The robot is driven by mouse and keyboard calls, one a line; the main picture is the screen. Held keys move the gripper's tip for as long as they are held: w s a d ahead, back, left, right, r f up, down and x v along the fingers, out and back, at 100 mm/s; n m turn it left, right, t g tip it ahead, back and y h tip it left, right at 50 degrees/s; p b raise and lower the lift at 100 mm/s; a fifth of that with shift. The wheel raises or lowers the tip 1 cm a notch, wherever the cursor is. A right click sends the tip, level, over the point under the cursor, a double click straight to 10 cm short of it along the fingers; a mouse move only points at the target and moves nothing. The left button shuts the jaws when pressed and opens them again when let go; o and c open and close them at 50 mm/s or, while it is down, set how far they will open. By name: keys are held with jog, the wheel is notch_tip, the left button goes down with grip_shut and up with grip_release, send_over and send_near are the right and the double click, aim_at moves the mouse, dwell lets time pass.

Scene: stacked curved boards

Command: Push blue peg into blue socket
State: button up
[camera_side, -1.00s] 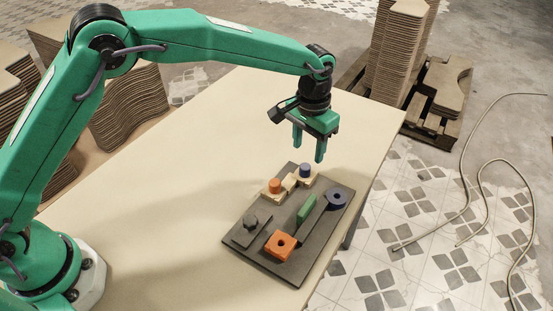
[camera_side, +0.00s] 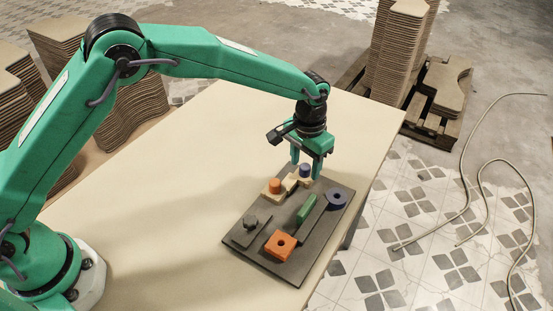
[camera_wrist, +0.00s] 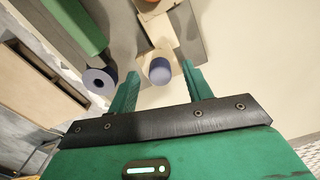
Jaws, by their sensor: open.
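The blue peg (camera_side: 305,170) stands upright in a light wooden holder at the back of the dark board. In the wrist view the blue peg (camera_wrist: 160,70) shows from above, between my two fingers. My gripper (camera_side: 306,174) is open and pointing down, with one finger on each side of the peg. The blue socket (camera_side: 337,199), a round piece with a hole, sits at the board's right corner. It also shows in the wrist view (camera_wrist: 99,81).
The dark board (camera_side: 262,262) lies on a pale table (camera_side: 150,215). It also carries an orange peg (camera_side: 274,185), an orange square socket (camera_side: 280,245), a green block (camera_side: 306,208) and a dark knob (camera_side: 250,222). The table's left part is clear.

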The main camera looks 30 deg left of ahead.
aim_at(305, 166)
jog(key=shift+c, duration=0.4)
jog(key=c, duration=1)
jog(key=shift+r, duration=0.15)
jog(key=shift+r, duration=0.45)
notch_tip(305, 166, up, 3)
jog(key=shift+r, duration=0.2)
jog(key=s+d+r, duration=0.2)
jog(key=s, duration=0.1)
jog(key=s+d+r, duration=0.2)
jog(key=s, duration=0.1)
jog(key=s+d+r, duration=0.2)
jog(key=s, duration=0.2)
jog(key=shift+r, duration=0.25)
